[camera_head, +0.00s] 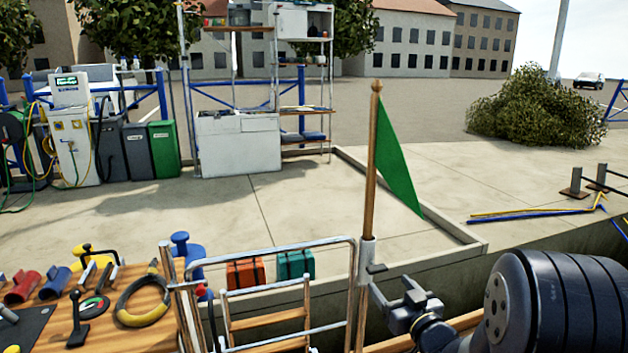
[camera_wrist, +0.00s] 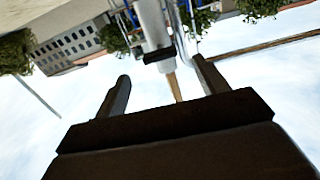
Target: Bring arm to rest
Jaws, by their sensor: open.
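My gripper (camera_head: 389,287) is at the lower right of the head view, just right of the flagpole's metal socket (camera_head: 366,262). In the wrist view my gripper (camera_wrist: 160,68) shows two dark fingers spread apart with nothing held between them. A green flag (camera_head: 394,165) hangs from a wooden pole (camera_head: 371,150) standing upright in the socket. The pale socket with a dark knob also shows beyond the fingers in the wrist view (camera_wrist: 152,25). I cannot tell the exact gap between fingers and socket. My dark arm link fills the lower right corner.
A metal rail (camera_head: 270,248) with a ladder stands left of my gripper. A wooden table (camera_head: 140,335) with a coiled ring (camera_head: 143,300) and several tools is at lower left. Teal (camera_head: 295,264) and orange (camera_head: 246,272) boxes sit behind the rail. The dock beyond has open floor.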

